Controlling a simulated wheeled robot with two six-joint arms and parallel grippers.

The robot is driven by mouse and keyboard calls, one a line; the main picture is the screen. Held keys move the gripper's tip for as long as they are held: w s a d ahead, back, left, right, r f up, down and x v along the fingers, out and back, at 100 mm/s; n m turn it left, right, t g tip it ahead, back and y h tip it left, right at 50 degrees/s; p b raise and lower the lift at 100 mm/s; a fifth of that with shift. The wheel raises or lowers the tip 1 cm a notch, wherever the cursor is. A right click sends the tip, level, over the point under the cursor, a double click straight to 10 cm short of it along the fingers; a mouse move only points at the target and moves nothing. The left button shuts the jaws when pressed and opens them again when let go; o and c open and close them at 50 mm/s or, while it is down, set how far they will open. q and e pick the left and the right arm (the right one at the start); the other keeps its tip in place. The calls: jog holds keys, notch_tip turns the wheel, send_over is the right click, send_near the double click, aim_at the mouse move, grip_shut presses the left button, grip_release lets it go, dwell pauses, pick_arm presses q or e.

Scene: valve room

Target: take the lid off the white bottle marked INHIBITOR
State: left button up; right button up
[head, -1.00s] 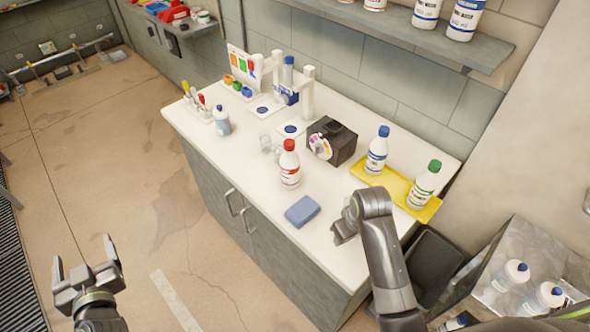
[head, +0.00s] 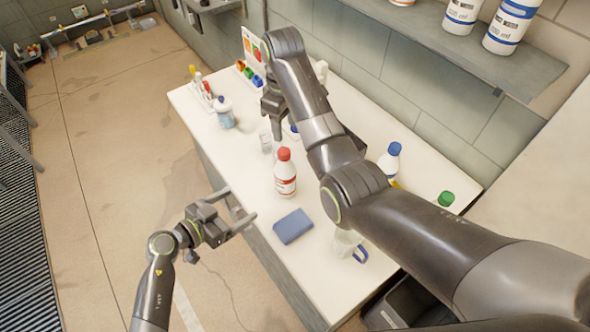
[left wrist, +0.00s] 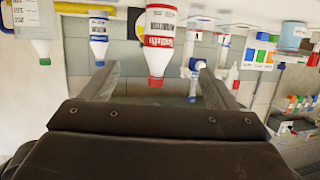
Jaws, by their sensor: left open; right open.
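A white bottle with a red cap (head: 285,180) stands upright on the white counter; its label is too small to read. It also shows upside down in the left wrist view (left wrist: 161,30). A blue-capped white bottle (head: 388,166) and a green-capped one (head: 446,198) stand further right, partly hidden by my right arm; their labels are unreadable too. My left gripper (head: 238,211) is open and empty at the counter's front edge, left of the red-capped bottle and apart from it, its fingers pointing towards the counter. My right gripper (head: 272,118) is open over the counter, behind the red-capped bottle.
A blue sponge (head: 293,226) and a clear vessel with a blue handle (head: 349,244) lie nearer the front. My right arm crosses the counter's right half.

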aim_at(277, 181)
jog(key=shift+s+a+r, duration=0.2)
jog(key=shift+s+a, duration=0.15)
jog(key=shift+s+a+r, duration=0.1)
jog(key=shift+s+a, duration=0.15)
pick_arm(q)
jog(key=x, duration=1.6)
jog(key=shift+w+d, duration=0.1)
pick_arm(e)
jog(key=shift+w+d+f, duration=0.2)
jog(key=shift+w+d, duration=0.15)
jog(key=shift+s+a, duration=0.1)
